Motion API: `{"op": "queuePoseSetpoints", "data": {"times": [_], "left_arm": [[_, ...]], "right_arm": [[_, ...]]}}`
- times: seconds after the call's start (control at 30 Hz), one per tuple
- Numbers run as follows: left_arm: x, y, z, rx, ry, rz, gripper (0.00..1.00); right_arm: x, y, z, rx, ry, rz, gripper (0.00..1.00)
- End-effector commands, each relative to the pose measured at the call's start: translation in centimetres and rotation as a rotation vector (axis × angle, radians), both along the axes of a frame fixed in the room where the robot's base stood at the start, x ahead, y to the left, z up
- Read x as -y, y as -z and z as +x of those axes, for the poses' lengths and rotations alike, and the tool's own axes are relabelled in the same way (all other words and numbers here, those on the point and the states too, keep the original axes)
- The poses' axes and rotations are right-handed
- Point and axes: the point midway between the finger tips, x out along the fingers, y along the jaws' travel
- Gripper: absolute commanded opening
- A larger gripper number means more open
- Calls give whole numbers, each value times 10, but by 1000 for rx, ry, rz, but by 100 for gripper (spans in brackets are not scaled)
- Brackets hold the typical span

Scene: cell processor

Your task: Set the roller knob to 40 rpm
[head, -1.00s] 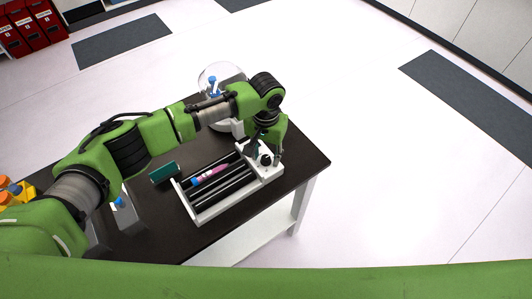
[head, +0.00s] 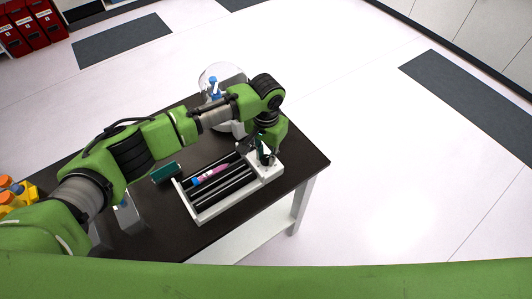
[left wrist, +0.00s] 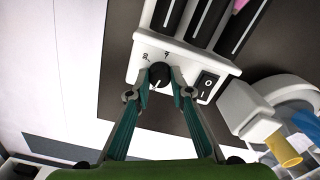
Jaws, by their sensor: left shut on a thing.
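The roller device (head: 224,204) is a white frame with black rollers on the dark table. Its black roller knob (left wrist: 160,73) is on the white end panel in the left wrist view, with small markings beside it that I cannot read clearly. My left gripper (left wrist: 160,84) is shut on the knob, one teal finger on each side. In the head view the left gripper (head: 265,156) is over the panel end and mostly hides the knob. The knob's exact setting cannot be read. My right gripper is not in view.
A black rocker switch (left wrist: 207,85) is close to the right finger. A pink and blue tube (head: 211,174) lies on the rollers. A teal block (head: 166,172) and a glass-domed device (head: 222,76) stand nearby on the table (head: 300,155). Open floor lies to the right.

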Motion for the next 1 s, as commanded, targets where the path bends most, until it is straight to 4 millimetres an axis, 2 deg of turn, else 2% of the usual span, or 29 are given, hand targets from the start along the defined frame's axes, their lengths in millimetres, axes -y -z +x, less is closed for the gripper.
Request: {"op": "queuePoseSetpoints", "data": {"times": [0.4, 1.0], "left_arm": [[1, -2, 0, 1, 387, -1, 0], [1, -1, 0, 3, 957, -1, 0]], "right_arm": [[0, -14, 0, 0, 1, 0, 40], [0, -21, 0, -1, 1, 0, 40]]}}
